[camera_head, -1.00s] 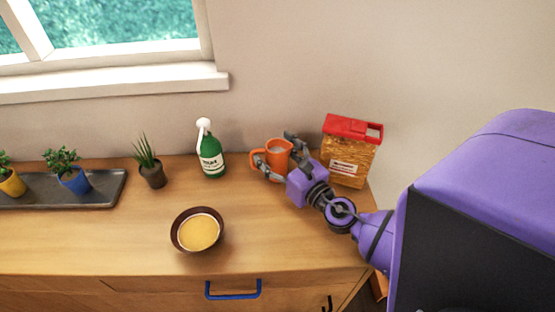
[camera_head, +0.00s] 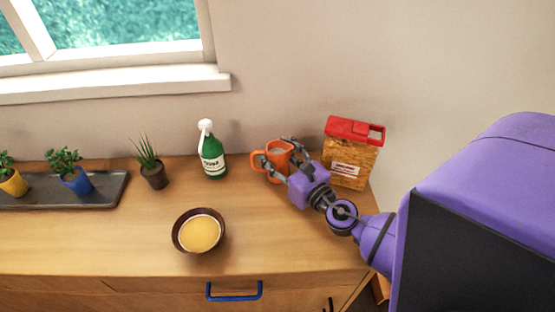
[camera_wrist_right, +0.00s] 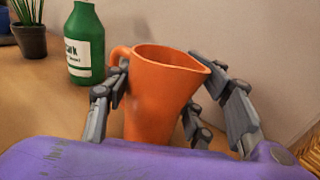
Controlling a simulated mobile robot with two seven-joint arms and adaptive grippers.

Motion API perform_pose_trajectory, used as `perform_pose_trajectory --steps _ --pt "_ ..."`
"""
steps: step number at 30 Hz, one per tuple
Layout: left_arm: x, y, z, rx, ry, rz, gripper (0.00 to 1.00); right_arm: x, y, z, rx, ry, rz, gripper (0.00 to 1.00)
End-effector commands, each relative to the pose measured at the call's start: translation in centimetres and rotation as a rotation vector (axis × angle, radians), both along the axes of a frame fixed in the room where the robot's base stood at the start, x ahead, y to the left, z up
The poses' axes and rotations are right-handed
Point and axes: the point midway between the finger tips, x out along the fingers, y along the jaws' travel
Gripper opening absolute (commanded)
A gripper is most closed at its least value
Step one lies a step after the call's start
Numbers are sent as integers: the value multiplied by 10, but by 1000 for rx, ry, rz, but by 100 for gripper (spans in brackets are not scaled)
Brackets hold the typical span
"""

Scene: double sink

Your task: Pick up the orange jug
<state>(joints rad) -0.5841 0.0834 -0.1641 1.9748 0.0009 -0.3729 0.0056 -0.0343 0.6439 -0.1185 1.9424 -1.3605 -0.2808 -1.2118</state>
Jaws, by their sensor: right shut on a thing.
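The orange jug (camera_head: 278,157) stands upright near the back of the wooden counter, its handle to the left. In the right wrist view the jug (camera_wrist_right: 160,95) fills the middle, open at the top, with its spout to the right. My right gripper (camera_head: 282,163) is shut on the jug, its grey fingers on both sides of the body. The fingers also show in the right wrist view (camera_wrist_right: 165,108). The jug's base is partly hidden, and I see no clear gap under it. My left gripper is not in view.
A green bottle (camera_head: 212,157) stands left of the jug, and a box with a red lid (camera_head: 349,155) stands close on the right. A bowl (camera_head: 199,232) is at the front. A potted plant (camera_head: 153,172) and a tray (camera_head: 107,190) are farther left. The wall is just behind.

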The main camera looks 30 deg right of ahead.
Motion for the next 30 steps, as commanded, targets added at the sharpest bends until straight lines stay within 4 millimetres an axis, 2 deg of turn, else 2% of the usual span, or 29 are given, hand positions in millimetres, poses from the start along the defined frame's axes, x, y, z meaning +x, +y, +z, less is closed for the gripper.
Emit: perform_pose_trajectory --steps 5,8,12,20,24,30 --pt "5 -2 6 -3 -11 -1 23 1 -1 9 -2 -4 -1 10" --pt "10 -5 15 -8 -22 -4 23 1 -1 21 -2 -9 0 10" --pt "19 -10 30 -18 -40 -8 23 -2 2 48 -1 -16 3 10" --pt "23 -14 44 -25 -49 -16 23 -44 29 102 -1 -13 6 10" --pt "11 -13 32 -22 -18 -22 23 -76 47 106 2 2 3 10" --pt "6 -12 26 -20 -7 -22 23 -105 65 121 2 3 1 10"
